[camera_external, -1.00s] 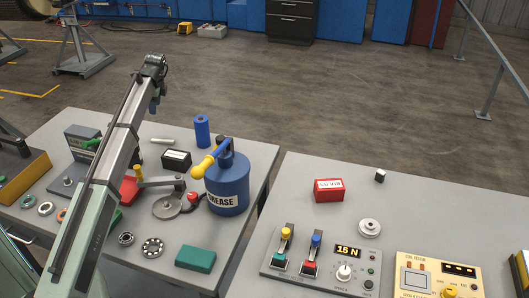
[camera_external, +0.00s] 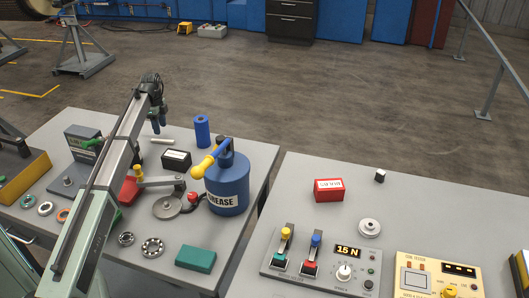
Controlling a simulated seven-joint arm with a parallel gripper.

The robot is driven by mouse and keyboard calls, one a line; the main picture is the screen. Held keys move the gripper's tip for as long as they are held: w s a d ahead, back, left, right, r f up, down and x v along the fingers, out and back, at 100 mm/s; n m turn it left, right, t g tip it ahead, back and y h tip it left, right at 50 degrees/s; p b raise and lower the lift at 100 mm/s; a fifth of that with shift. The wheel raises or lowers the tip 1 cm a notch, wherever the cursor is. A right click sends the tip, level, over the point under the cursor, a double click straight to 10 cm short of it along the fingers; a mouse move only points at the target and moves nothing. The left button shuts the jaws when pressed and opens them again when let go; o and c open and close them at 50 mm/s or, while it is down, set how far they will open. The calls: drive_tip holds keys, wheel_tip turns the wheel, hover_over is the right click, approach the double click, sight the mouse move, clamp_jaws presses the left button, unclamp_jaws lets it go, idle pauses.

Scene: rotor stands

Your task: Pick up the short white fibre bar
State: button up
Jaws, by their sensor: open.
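A short white bar (camera_external: 162,141) lies flat on the left table, left of the blue cylinder and behind the black box. My gripper (camera_external: 159,129) hangs from the end of my arm, pointing down, just above and slightly left of the bar in the picture. Its jaws are open and nothing shows between them. The height of the fingertips over the bar is hard to judge from this view.
A blue cylinder (camera_external: 202,132) stands right of the bar. A black box (camera_external: 176,160) with a white label lies in front of it. A blue grease can (camera_external: 228,188) with a yellow handle stands further right. A grey instrument (camera_external: 82,141) is at left.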

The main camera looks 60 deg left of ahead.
sight(163, 141)
drive_tip(key=shift+s+d+f, duration=0.1)
drive_tip(key=shift+d+f, duration=0.1)
drive_tip(key=shift+f, duration=1.2)
drive_tip(key=shift+s+d+f, duration=0.1)
drive_tip(key=shift+d+f, duration=0.1)
drive_tip(key=shift+f, duration=1.2)
clamp_jaws()
